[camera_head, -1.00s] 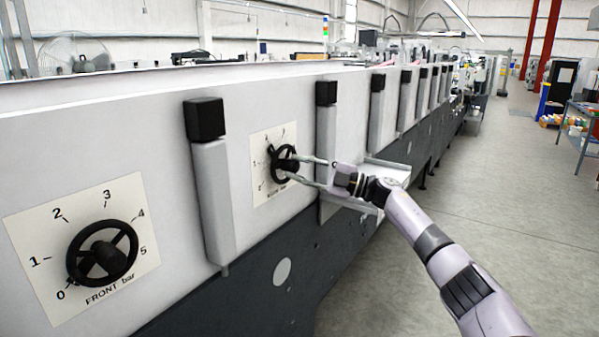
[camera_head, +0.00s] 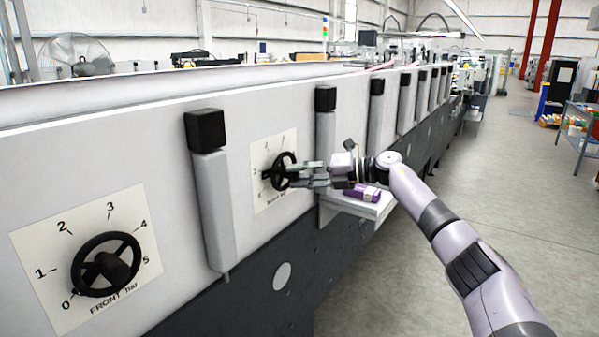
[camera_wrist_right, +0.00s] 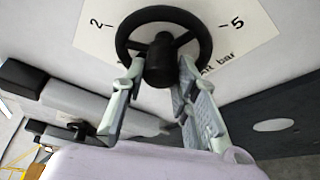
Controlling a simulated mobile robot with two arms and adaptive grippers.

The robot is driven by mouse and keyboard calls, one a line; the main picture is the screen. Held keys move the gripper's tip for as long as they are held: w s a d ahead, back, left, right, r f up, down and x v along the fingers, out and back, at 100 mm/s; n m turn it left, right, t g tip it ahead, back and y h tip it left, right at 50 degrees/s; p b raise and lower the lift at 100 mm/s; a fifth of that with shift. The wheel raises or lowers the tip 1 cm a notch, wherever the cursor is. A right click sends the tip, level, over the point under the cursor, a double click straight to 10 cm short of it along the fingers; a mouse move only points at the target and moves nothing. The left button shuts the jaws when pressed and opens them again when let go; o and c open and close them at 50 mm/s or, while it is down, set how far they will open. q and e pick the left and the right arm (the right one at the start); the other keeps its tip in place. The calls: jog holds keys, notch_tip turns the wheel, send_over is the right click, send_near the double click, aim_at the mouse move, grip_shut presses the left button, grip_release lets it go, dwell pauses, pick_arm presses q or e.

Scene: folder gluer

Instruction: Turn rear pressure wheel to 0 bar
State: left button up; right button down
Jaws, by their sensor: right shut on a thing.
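The rear pressure wheel (camera_head: 279,169) is a black spoked handwheel on a pale scale plate (camera_head: 259,156) on the machine's side. My right gripper (camera_head: 300,176) is in front of it and shut on the wheel. In the right wrist view the same wheel (camera_wrist_right: 163,14) shows large, with numbers 2 and 5 on the plate (camera_wrist_right: 96,25). The fingers of my right gripper (camera_wrist_right: 160,82) lie on either side of the wheel's central hub. The wheel's setting cannot be read, as the gripper hides part of the plate. My left gripper is not in view.
The front wheel (camera_head: 106,265), with a scale from 0 to 5, is at the lower left. Grey posts with black caps (camera_head: 206,130) stand along the machine. A purple item (camera_head: 362,193) lies on a small ledge (camera_head: 378,207) beneath my right wrist.

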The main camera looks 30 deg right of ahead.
jog(key=n+h+p, duration=0.1)
jog(key=n, duration=0.2)
jog(key=shift+h, duration=0.3)
jog(key=shift+n+h+p, duration=0.3)
jog(key=shift+n+h, duration=0.5)
jog(key=shift+n, duration=0.5)
jog(key=shift+a, duration=0.1)
jog(key=c, duration=1.2)
grip_release()
jog(key=shift+c, duration=0.2)
jog(key=shift+s+r, duration=0.1)
jog(key=v, duration=1.2)
